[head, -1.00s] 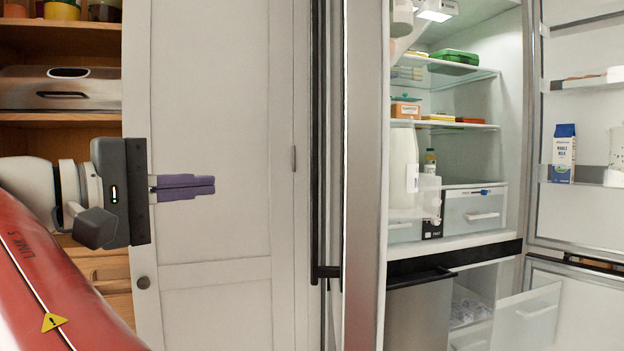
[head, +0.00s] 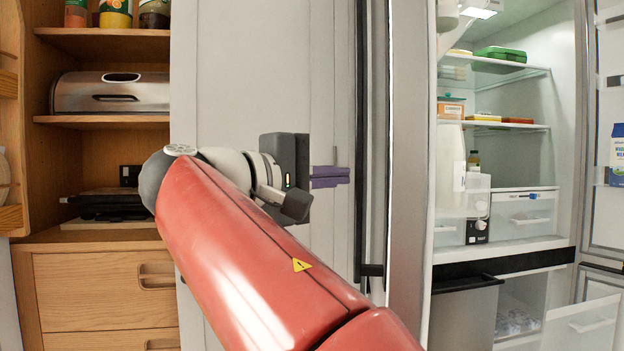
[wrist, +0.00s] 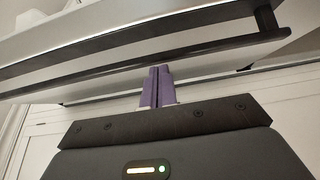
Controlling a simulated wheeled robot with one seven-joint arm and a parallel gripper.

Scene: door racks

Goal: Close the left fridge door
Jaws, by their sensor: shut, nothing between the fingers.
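The left fridge door (head: 408,200) stands open, seen nearly edge-on in the head view, with its outer side facing left. Its long dark vertical handle (head: 372,269) runs down that outer side. My gripper (head: 348,176) is shut and empty, its purple fingers pointing right just left of the handle. In the wrist view, the door's outer face (wrist: 130,48) and the dark handle bar (wrist: 215,50) cross in front of my fingers (wrist: 157,74). I cannot tell whether the fingertips touch the handle. The fridge interior (head: 520,210) shows to the right of the door.
The right fridge door (head: 606,200) is also open. A freezer drawer (head: 585,322) is pulled out below. A pale cabinet door (head: 255,70) stands behind my gripper. Wooden shelves with a metal bread box (head: 112,92) and drawers (head: 100,280) are at left.

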